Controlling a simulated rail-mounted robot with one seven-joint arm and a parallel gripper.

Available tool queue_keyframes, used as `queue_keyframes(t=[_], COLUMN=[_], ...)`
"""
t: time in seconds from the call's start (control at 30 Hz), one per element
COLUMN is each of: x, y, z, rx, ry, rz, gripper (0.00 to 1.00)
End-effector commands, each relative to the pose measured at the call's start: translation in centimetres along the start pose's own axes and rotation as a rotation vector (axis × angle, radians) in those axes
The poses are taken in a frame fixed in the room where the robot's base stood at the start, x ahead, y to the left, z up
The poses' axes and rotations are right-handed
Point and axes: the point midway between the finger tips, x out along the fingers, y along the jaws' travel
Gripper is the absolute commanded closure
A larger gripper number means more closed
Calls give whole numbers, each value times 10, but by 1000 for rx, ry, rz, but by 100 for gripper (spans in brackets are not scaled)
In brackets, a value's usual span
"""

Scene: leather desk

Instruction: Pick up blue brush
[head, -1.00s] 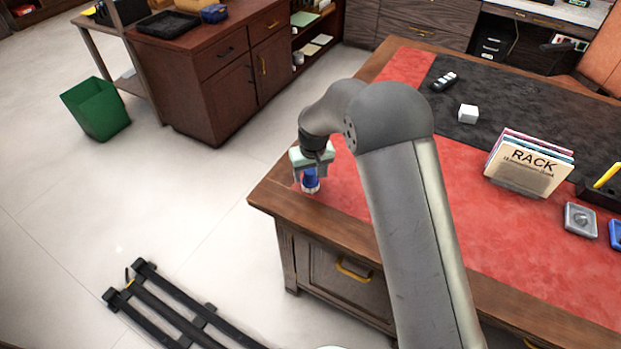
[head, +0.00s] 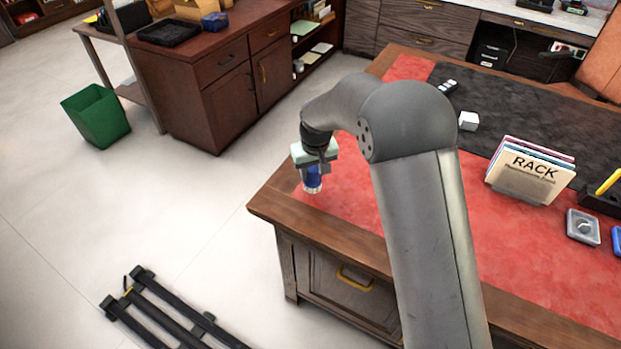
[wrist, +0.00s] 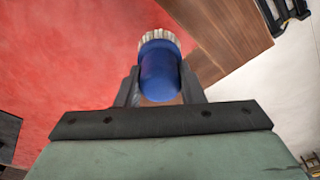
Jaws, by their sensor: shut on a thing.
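The blue brush (wrist: 160,72) is a rounded blue handle with pale bristles at its far end. My gripper (wrist: 160,88) is shut on the blue handle, one finger on each side, in the wrist view. In the head view my gripper (head: 313,168) is over the near left corner of the desk, and the blue brush (head: 312,184) hangs below it, bristles down. The brush appears slightly above the red leather top (head: 345,190). My arm hides part of the desk behind it.
On the desk to the right are a file rack (head: 528,172), a white cube (head: 468,121), a dark remote-like object (head: 448,87) and a grey square item (head: 583,227). The wooden desk edge (head: 330,232) is close to the brush. A green bin (head: 96,115) stands on the floor.

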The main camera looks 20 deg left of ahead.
Motion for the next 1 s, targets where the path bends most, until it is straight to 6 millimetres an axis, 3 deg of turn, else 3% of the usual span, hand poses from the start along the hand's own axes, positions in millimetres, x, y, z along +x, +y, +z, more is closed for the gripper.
queue_keyframes(t=[0.2,0.4,0.7,1.0], x=[-58,-83,-103,-105], y=[16,33,43,44], z=[35,78,107,109], rx=[3,4,0,0], ry=[5,4,0,0], rz=[0,1,0,0], gripper=[88,88,88,88])
